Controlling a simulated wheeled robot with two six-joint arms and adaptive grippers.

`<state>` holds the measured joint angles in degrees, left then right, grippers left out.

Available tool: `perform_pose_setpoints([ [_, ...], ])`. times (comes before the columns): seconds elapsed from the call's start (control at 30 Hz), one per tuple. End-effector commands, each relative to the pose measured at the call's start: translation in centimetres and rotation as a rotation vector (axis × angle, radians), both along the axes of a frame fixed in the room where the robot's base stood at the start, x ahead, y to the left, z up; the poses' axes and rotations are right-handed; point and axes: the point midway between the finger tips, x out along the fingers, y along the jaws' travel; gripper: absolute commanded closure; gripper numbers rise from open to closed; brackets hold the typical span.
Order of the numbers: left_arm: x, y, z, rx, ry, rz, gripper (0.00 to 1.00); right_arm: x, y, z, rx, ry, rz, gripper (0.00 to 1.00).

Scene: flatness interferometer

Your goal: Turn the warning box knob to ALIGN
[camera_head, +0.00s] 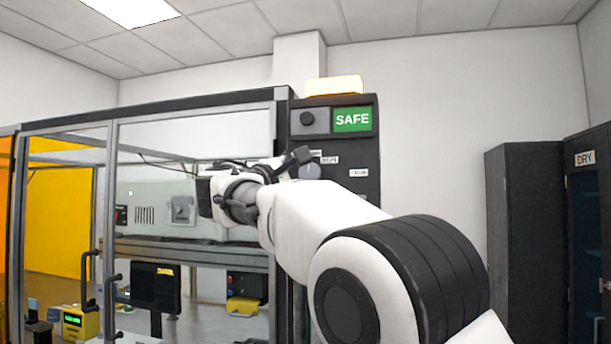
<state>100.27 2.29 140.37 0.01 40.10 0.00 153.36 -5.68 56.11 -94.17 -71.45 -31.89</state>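The dark warning box (362,150) is mounted at the right end of the glass enclosure. Contact and finger opening cannot be made out. My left gripper is out of view.
A yellow-white lamp (334,86) tops the box. The framed glass enclosure (195,108) stands to the left, with a dark monitor (155,287) and a yellow device (80,322) low there. A dark DRY cabinet (525,220) stands right, with bare wall between.

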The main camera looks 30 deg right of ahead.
Motion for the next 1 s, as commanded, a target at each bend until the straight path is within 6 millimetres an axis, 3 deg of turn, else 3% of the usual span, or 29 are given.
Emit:
perform_pose_setpoints([
  [0.33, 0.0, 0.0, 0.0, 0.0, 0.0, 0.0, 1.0, -2.7, 7.5, -1.5, -0.005, 0.001, 0.002, 0.3],
  [0.5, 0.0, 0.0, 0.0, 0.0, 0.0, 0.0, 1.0, -3.6, 10.0, -2.1, -0.003, 0.001, 0.0, 0.3],
  [1.0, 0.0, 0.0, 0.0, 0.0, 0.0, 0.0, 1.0, -3.8, 10.4, -2.3, -0.001, 0.002, 0.0, 0.3],
])
